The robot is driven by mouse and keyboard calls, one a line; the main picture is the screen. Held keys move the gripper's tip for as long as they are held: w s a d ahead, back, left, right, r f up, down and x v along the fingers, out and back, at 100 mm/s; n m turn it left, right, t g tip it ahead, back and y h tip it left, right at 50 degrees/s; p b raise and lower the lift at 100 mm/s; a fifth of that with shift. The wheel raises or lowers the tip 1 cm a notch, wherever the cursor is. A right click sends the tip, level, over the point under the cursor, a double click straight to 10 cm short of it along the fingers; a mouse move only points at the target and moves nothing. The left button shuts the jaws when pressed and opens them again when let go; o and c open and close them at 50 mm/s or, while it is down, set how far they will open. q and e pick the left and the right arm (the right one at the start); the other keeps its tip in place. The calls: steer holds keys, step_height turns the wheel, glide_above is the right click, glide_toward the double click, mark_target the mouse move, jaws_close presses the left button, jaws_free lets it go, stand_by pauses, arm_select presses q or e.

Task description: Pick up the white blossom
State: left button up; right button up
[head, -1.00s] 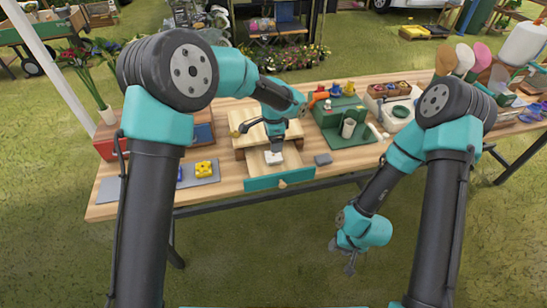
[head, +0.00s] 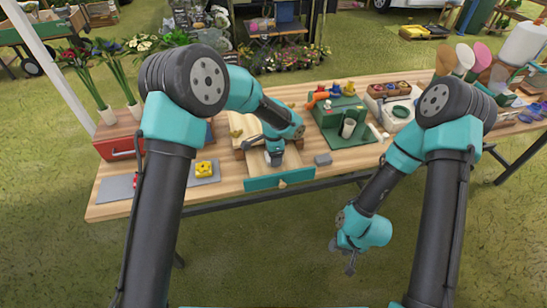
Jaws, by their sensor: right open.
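White flowers (head: 140,43) show at the upper left, behind my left arm's shoulder. They stand among green leaves, and I cannot tell which single blossom is the white one. Two vases stand at the table's left end, one (head: 107,115) with long green stems and red flowers, the other (head: 135,109) beside it with a leaning stem. My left gripper (head: 274,159) points down into the open drawer, and its fingers are too small and hidden to read. My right gripper (head: 350,262) hangs in front of the table over the grass, open and empty.
The teal-fronted drawer (head: 280,178) is pulled out of its wooden box. A grey mat (head: 120,187) and a yellow item (head: 204,169) lie to its left, a grey block (head: 322,160) to its right.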

arm_select(q)
steer(key=shift+f, duration=0.2)
steer(key=shift+c, duration=0.4)
steer(key=c, duration=0.6)
